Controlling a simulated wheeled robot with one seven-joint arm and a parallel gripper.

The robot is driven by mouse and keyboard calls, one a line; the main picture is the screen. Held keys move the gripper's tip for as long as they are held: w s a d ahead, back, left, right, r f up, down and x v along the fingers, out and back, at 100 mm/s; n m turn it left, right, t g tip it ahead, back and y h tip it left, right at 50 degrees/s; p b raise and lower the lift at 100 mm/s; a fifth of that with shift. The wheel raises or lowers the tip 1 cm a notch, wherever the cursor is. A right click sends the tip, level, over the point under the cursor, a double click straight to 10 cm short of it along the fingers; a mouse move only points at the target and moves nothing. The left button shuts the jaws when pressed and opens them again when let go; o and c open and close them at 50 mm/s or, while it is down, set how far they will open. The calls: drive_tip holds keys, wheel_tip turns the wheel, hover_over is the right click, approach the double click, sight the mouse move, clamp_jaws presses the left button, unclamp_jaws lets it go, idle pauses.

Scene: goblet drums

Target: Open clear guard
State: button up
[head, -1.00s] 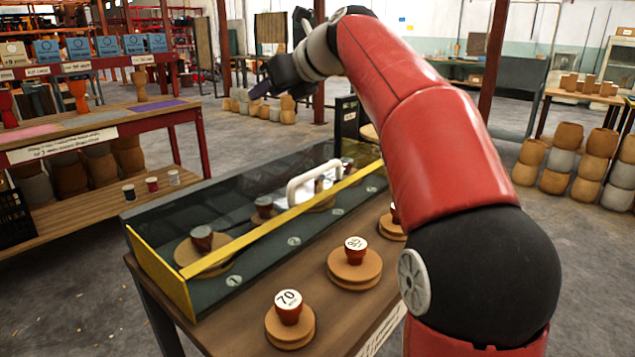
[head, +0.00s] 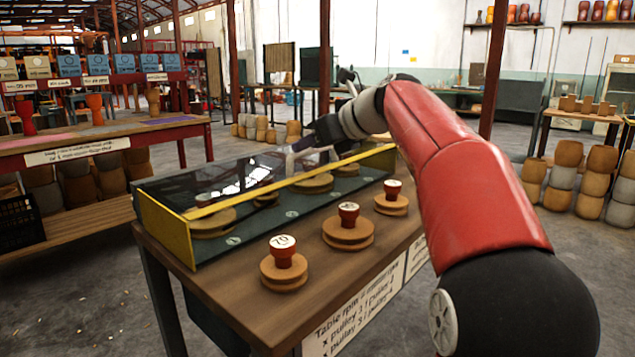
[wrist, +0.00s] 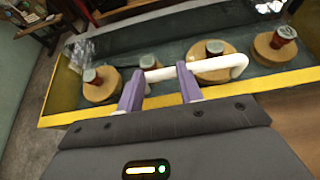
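The clear guard (head: 230,190) is a long see-through cover with yellow edges over the back part of the table; it looks closed. Its white handle (head: 300,158) is partly hidden by my gripper (head: 312,150) in the head view. In the wrist view, the handle (wrist: 220,66) crosses at the fingertips of my gripper (wrist: 161,78). The two purple fingers are spread apart, with part of the bar showing between them. I cannot tell whether they touch it.
Several round wooden pieces with red knobs (head: 348,225) stand along the table's front (head: 225,290). A red-framed shelf (head: 90,150) stands at the left. Stacked drums (head: 570,180) are at the right.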

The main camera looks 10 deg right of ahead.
sight(315, 175)
drive_tip(key=shift+s+d+f+b, duration=0.15)
drive_tip(key=shift+f+b, duration=0.6)
drive_tip(key=shift+b, duration=0.15)
drive_tip(key=shift+s+d+f+b, duration=0.1)
drive_tip(key=shift+s+f+b, duration=0.05)
drive_tip(key=shift+f+b, duration=0.7)
wheel_tip(315, 175, up, 10)
drive_tip(key=s+d+p, duration=0.1)
drive_tip(key=p, duration=0.8)
drive_tip(key=shift+s+f+t, duration=0.15)
drive_tip(key=shift+s+t, duration=0.05)
drive_tip(key=shift+t, duration=0.1)
drive_tip(key=shift+p, duration=0.45)
